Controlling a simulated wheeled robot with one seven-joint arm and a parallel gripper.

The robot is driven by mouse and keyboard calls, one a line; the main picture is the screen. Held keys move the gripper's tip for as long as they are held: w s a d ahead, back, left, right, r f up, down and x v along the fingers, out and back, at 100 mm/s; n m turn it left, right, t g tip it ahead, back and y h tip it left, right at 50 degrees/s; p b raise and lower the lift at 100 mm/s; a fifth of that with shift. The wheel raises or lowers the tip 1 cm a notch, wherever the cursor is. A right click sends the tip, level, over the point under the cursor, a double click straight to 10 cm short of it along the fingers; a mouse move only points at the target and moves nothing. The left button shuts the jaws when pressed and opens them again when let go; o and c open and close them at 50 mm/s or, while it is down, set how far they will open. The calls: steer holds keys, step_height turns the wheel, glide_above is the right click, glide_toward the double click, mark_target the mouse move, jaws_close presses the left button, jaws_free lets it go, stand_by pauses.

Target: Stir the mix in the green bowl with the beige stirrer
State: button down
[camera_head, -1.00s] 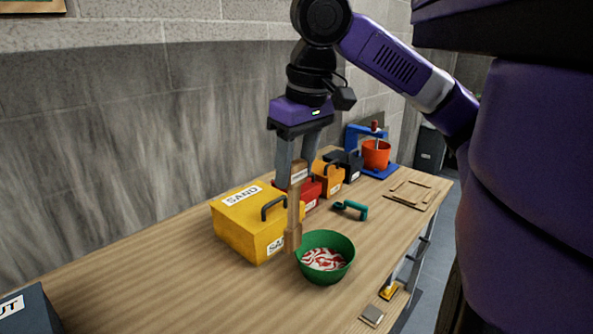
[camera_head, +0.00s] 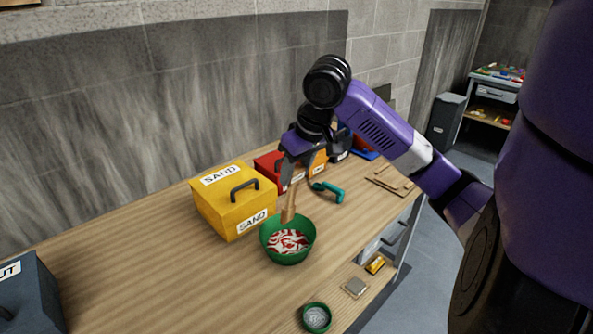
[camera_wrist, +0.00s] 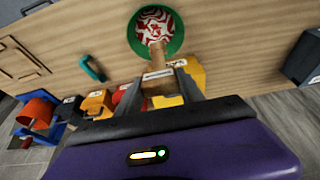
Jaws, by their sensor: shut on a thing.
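The green bowl (camera_head: 287,240) stands on the wooden table and holds a red and white swirled mix (camera_head: 288,242). In the wrist view the bowl (camera_wrist: 177,42) is at the top, with the mix (camera_wrist: 156,24) inside. My gripper (camera_head: 293,181) is shut on the beige stirrer (camera_head: 289,205). The stirrer points down, slightly tilted, with its lower end at the bowl's far side, over or in the mix. In the wrist view the stirrer (camera_wrist: 157,62) reaches from between my fingers to the bowl. Whether its tip touches the mix is hard to tell.
A yellow SAND box (camera_head: 228,207) stands left of the bowl. A red box (camera_head: 268,163) and a teal-handled tool (camera_head: 331,192) lie behind it. A small green cup (camera_head: 316,317) is near the front edge. A dark box (camera_head: 28,295) stands at the left.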

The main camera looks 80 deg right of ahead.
mark_target(289, 199)
steer(key=shift+w+d+r+b+x, duration=0.1)
steer(key=shift+w+b+x, duration=0.05)
steer(key=shift+b+x, duration=0.6)
steer(key=shift+w+d+r+b+x, duration=0.15)
steer(key=shift+b+x, duration=0.3)
steer(key=shift+x, duration=0.5)
steer(key=shift+w+d+f+b+x, duration=0.1)
steer(key=shift+w+b+x, duration=0.05)
steer(key=shift+b+x, duration=0.6)
step_height(289, 199, down, 6)
steer(key=b, duration=0.4)
steer(key=shift+b, duration=0.4)
steer(key=shift+s+a, duration=0.25)
steer(key=shift+a, duration=0.85)
steer(key=shift+s+a, duration=0.25)
steer(key=shift+a, duration=0.8)
steer(key=shift+s+d+f, duration=0.15)
steer(key=shift+s+d, duration=0.25)
steer(key=shift+d, duration=0.25)
steer(key=shift+s+d+f, duration=0.15)
steer(key=shift+s+d, duration=0.2)
steer(key=shift+d, duration=0.35)
steer(key=shift+f, duration=0.3)
steer(key=shift+r, duration=0.15)
